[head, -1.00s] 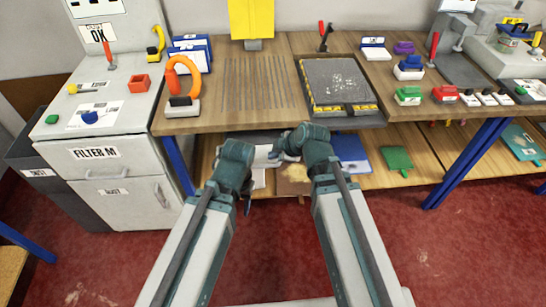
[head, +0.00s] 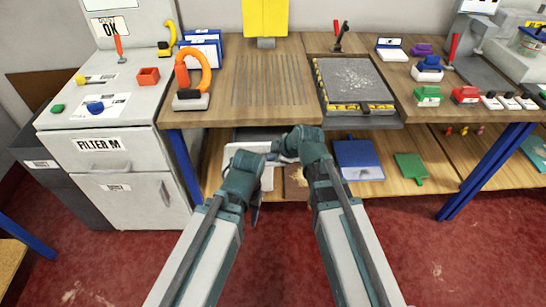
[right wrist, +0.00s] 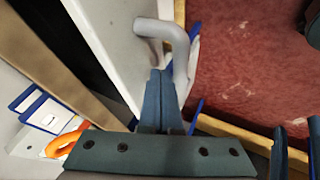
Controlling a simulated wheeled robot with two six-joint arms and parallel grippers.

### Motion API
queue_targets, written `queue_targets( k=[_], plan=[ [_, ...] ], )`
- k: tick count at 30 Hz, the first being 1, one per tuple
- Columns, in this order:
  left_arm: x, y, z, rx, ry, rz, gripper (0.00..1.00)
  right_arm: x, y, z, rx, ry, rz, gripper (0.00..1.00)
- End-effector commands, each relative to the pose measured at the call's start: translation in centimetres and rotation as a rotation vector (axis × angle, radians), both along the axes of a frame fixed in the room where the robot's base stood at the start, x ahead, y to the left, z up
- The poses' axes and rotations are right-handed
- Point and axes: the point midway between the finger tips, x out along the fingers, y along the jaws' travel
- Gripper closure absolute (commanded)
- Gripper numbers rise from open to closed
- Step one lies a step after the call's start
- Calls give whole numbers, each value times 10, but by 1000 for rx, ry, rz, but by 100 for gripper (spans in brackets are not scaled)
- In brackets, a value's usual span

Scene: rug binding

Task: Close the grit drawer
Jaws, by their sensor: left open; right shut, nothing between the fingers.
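The grit drawer's white front (head: 266,180) shows under the bench top in the head view, mostly hidden behind my grippers. In the right wrist view the white front (right wrist: 110,45) has a grey bar handle (right wrist: 166,32). A dark gap lies between it and a wooden edge, so the drawer stands open. My right gripper (right wrist: 158,74) is shut and empty, its tips close to the front beside the handle; I cannot tell if they touch. My left gripper (head: 256,208) is lower, in front of the drawer, and open; its fingers are hard to make out.
The bench top (head: 222,112) is above, with an orange clamp (head: 190,72) and a grey tray (head: 355,82). The FILTER-M cabinet (head: 120,185) stands left. A blue bench leg (head: 183,165) is left of my grippers. A blue board (head: 358,158) lies on the lower shelf. Red floor is clear.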

Motion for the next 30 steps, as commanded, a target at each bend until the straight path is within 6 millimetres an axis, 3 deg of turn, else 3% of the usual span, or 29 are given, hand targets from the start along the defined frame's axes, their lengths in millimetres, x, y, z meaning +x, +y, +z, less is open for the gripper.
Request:
queue_targets(
  k=[5, 12, 15, 30],
  plan=[
    [0, 0, 0, 0, 0, 0, 50, 22, 0, 0, 0, 0, -1, 100],
    [0, 0, 0, 0, 0, 0, 50, 80, 0, 0, 0, 1, -1, 100],
    [0, 0, 0, 0, 0, 0, 50, 93, 0, 0, 0, 0, 0, 100],
    [0, 0, 4, 0, 0, 0, 50, 94, 0, 4, 1, -5, -3, 100]
  ],
)
